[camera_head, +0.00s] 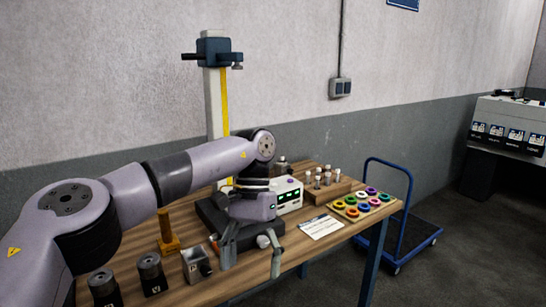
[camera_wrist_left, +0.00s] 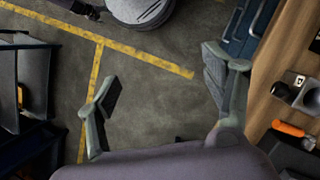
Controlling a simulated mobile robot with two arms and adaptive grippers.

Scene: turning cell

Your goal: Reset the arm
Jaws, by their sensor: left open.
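My left arm comes in from the left in the head view and reaches over the wooden workbench (camera_head: 322,238). My left gripper (camera_head: 250,262) hangs at the bench's front side with its two fingers spread apart and nothing between them. In the left wrist view the gripper (camera_wrist_left: 160,85) is also open and empty, with the grey floor (camera_wrist_left: 150,95) behind it and the bench edge to its right. My right gripper is not in view.
A height gauge stand (camera_head: 216,105) rises behind my arm. A tray of coloured rings (camera_head: 346,213), a white sheet (camera_head: 321,227) and dark weights (camera_head: 150,272) are on the bench. A blue cart (camera_head: 412,240) stands to the right. Yellow lines (camera_wrist_left: 150,58) mark the floor.

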